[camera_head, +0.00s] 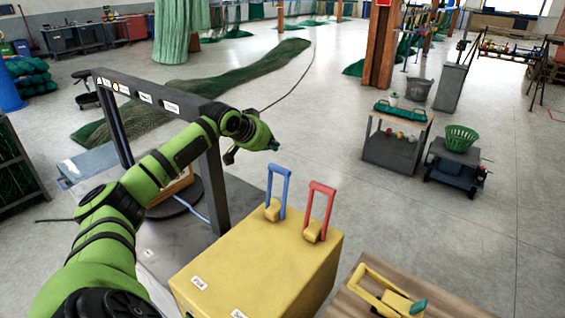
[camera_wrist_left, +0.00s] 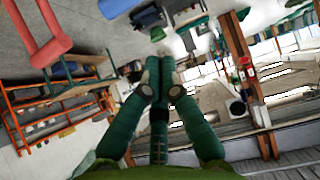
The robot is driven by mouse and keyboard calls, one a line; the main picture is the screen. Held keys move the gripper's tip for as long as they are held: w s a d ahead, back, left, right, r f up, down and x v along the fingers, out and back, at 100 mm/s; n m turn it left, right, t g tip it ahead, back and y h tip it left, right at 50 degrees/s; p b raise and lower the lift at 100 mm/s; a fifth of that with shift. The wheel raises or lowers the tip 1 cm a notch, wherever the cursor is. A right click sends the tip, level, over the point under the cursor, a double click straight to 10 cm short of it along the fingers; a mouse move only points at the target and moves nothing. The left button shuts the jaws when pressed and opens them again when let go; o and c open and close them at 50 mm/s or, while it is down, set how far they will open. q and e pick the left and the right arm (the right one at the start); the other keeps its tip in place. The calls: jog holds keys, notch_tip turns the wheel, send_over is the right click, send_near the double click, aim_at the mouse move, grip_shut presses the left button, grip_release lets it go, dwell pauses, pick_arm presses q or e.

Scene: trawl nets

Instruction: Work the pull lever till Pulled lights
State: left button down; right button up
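A yellow box (camera_head: 262,262) stands in front of me with a blue lever (camera_head: 277,190) and a red lever (camera_head: 319,208) on top, both upright. Its front has a "Pull" label (camera_head: 199,283) on the left, on the blue lever's side, and a second, cut-off label. My left gripper (camera_head: 272,145) is above and behind the blue lever, apart from both levers. In the left wrist view its green fingers (camera_wrist_left: 160,62) meet at the tips with nothing between them. The red lever also shows there (camera_wrist_left: 40,32). The right gripper is not in view.
A dark frame (camera_head: 207,107) behind my left arm carries small labels and lamps, too small to read surely. A wooden table (camera_head: 345,303) with a yellow handle (camera_head: 380,285) stands at the lower right. Carts stand farther right.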

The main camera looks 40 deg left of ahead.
pick_arm(q)
jog(key=w+f+p, duration=0.4)
jog(key=f+p, duration=0.2)
jog(key=f, duration=0.1)
jog(key=shift+a+f, duration=0.15)
jog(key=shift+f, duration=0.1)
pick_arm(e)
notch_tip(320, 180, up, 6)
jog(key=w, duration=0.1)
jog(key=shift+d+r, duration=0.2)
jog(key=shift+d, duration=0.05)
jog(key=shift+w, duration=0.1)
